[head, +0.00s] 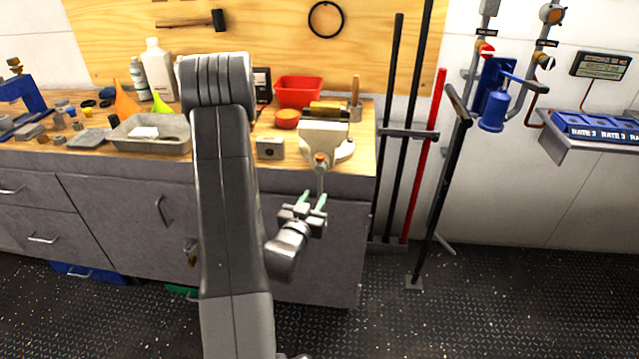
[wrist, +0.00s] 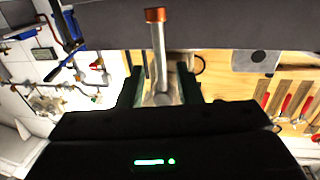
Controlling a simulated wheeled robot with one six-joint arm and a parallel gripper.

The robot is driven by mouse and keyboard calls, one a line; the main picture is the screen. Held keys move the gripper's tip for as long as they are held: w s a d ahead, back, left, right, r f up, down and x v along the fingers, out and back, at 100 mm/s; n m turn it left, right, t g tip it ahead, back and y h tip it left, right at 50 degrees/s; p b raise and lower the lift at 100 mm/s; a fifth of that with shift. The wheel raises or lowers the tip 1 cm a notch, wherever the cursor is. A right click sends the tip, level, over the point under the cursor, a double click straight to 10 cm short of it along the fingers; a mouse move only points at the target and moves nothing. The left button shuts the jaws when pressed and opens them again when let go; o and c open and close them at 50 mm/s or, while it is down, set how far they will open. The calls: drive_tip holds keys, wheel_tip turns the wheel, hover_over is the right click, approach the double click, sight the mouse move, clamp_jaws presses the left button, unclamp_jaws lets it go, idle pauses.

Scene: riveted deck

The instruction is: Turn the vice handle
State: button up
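The cream bench vice (head: 325,137) stands on the workbench's right front corner. Its handle (head: 320,178) is a thin metal bar with an orange-copper end, hanging roughly vertical in front of the bench edge. My gripper (head: 312,200) is at the bar's lower part, in front of the cabinet. In the wrist view the handle (wrist: 158,55) runs between my gripper's two fingers (wrist: 160,82), with its copper end beyond them. The fingers are apart, and gaps show on both sides of the bar. The bar's lower end is partly hidden by my gripper.
The workbench (head: 365,150) holds a grey tray (head: 150,146), a red bin (head: 298,92), a red bowl and a small grey block (head: 270,148) left of the vice. Long bars and a red pole (head: 425,155) stand right of the bench. Floor in front is clear.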

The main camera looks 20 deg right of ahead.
sight(319, 189)
drive_tip(key=p+x, duration=0.1)
drive_tip(key=x, duration=0.5)
drive_tip(key=shift+a, duration=0.1)
drive_tip(key=shift+s, duration=0.1)
clamp_jaws()
